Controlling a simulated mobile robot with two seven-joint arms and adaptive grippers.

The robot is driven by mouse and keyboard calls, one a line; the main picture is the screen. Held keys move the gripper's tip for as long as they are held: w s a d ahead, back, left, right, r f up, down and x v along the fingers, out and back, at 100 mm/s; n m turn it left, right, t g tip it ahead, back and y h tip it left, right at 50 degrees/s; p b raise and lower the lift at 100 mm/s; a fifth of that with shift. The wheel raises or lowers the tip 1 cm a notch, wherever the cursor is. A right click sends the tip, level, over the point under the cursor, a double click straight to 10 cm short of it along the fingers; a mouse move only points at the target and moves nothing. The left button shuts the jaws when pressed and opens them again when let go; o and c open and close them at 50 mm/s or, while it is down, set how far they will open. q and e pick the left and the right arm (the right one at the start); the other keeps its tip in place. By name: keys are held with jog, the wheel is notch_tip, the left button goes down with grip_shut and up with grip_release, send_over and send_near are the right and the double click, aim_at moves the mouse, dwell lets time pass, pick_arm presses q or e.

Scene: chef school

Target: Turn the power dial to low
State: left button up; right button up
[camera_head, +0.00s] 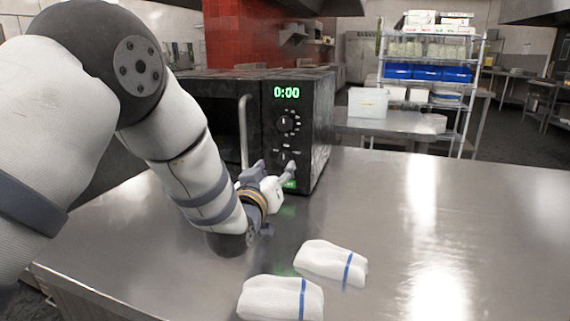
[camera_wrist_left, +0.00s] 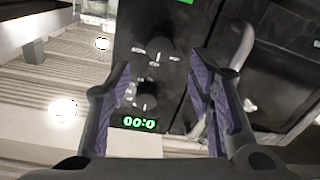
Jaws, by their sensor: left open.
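A black microwave (camera_head: 315,128) stands on the steel counter, with a green 0:00 display (camera_head: 286,92) on its front panel. Below it are an upper dial (camera_head: 286,123) and a lower dial (camera_head: 283,156), partly hidden by my gripper. The left wrist view is upside down; it shows the lower dial (camera_wrist_left: 160,48) above the upper dial (camera_wrist_left: 147,95). The dial labels are too small to read. My left gripper (camera_head: 270,172) is open and empty in front of the lower panel. Its fingers (camera_wrist_left: 158,80) spread either side of the dials; contact cannot be told. My right gripper is not visible.
The microwave door handle (camera_head: 244,130) sticks out left of the panel, near my left gripper. Two folded white cloths with blue stripes, one front (camera_head: 272,299) and one behind (camera_head: 325,261), lie on the counter (camera_head: 400,215). The counter's right side is clear.

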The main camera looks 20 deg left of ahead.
aim_at(283, 159)
pick_arm(q)
jog(key=w, duration=0.5)
jog(key=shift+f+b, duration=0.25)
jog(key=shift+b, duration=0.15)
jog(key=shift+w+r, duration=0.15)
jog(key=shift+w, duration=0.2)
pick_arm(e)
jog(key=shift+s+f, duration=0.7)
pick_arm(q)
jog(key=shift+r, duration=0.1)
grip_shut()
